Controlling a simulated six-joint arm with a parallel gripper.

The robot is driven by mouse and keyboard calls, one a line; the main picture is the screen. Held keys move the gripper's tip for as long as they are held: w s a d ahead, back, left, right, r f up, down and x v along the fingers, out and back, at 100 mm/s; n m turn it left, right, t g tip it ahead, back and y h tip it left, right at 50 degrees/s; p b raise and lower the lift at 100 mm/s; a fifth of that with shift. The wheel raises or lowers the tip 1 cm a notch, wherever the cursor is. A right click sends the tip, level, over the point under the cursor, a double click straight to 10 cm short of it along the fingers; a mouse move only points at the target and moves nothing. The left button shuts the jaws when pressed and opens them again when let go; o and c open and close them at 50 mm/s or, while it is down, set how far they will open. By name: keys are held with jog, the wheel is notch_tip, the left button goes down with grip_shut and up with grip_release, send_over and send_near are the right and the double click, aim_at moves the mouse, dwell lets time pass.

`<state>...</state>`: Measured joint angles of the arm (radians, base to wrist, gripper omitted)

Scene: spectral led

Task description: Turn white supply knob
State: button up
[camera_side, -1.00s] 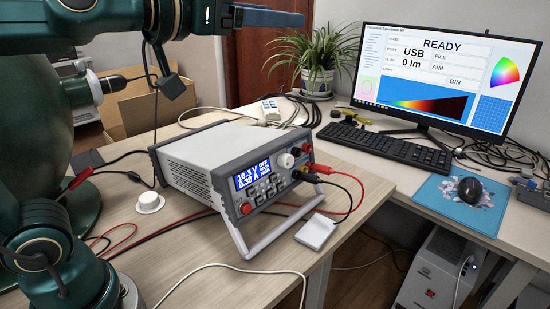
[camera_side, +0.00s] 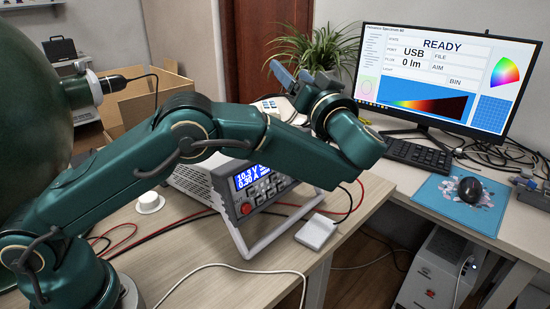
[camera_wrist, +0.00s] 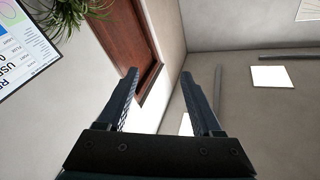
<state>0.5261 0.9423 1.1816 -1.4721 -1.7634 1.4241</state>
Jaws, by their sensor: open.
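The power supply (camera_side: 190,179) stands on the wooden desk, tilted up on its front handle. Its lit blue display (camera_side: 252,175) shows. The white knob on its front panel is hidden behind my arm in the side view. My gripper (camera_side: 282,76) is raised above and behind the supply, in front of the plant. In the wrist view my gripper (camera_wrist: 171,88) has its two fingers apart with nothing between them, and it faces the wall and door. The supply is not in the wrist view.
A monitor (camera_side: 440,75), keyboard (camera_side: 420,155) and mouse (camera_side: 470,188) are on the right desk. The potted plant (camera_side: 315,50) stands behind my gripper. A white box (camera_side: 316,231) and red and black cables lie at the supply's front. A white round cap (camera_side: 149,202) sits to its left.

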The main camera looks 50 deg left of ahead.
jog(key=s+d+f+m, duration=0.3)
jog(key=d+f, duration=0.1)
jog(key=f, duration=0.5)
jog(key=s+d+f+m, duration=0.2)
jog(key=d+f, duration=0.2)
jog(key=f, duration=0.6)
jog(key=shift+t+y, duration=0.4)
jog(key=shift+r+x, duration=0.2)
jog(key=shift+x, duration=2.45)
jog(key=shift+s, duration=0.2)
grip_shut()
